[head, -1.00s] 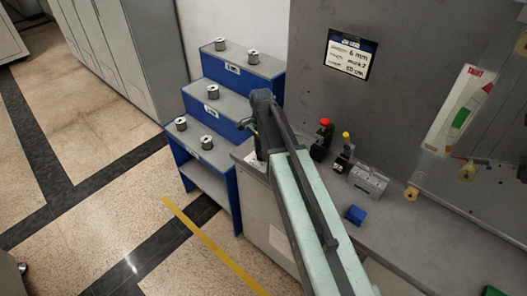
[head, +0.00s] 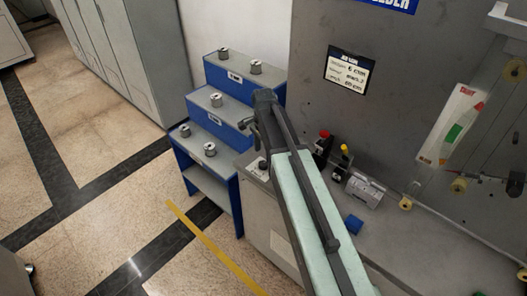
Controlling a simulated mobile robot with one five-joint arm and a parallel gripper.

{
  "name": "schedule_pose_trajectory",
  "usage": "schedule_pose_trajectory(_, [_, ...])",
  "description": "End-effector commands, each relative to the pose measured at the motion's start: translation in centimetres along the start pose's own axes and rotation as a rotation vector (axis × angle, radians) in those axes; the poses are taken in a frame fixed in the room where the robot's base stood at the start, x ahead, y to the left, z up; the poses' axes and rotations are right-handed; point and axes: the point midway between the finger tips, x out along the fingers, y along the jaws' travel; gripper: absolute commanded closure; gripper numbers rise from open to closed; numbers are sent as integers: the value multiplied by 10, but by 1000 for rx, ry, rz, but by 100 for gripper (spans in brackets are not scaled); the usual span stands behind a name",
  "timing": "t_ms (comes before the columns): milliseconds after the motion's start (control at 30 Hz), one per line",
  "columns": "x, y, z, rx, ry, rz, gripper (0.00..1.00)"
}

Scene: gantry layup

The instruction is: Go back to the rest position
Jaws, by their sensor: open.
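My arm reaches up from the bottom of the head view, a pale green link with dark parts. At its far end my gripper (head: 249,125) is small and dark, and its fingers point down-left. It is open, and I see nothing held in it. It shows in front of the blue stepped stand (head: 233,86) and the near-left end of the grey bench (head: 405,245). Its height above them is hard to judge. A small metallic piece (head: 263,164) sits on the bench end just below the gripper.
Several metal spools, one at the middle step (head: 216,100), stand on the stepped stand. A red-topped button (head: 323,136), a yellow-topped button (head: 344,149), a metal block (head: 364,189) and a blue block (head: 354,224) are on the bench right of my arm. Open floor lies left.

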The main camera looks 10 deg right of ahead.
Motion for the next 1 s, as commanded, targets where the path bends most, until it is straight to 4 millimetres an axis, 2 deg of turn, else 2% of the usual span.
schedule_pose_trajectory(33, [-18,0,0,0,0,0,43])
schedule_pose_trajectory(133, [-25,0,0,0,0,-1,43])
schedule_pose_trajectory(667, [-21,4,1,2,0,0,43])
schedule_pose_trajectory(767, [-20,26,9,-2,0,0,43])
schedule_pose_trajectory(833, [-19,50,20,-73,0,0,43])
schedule_pose_trajectory(900, [-19,79,32,-229,0,0,43])
schedule_pose_trajectory(1000, [-18,112,46,-506,-1,1,43])
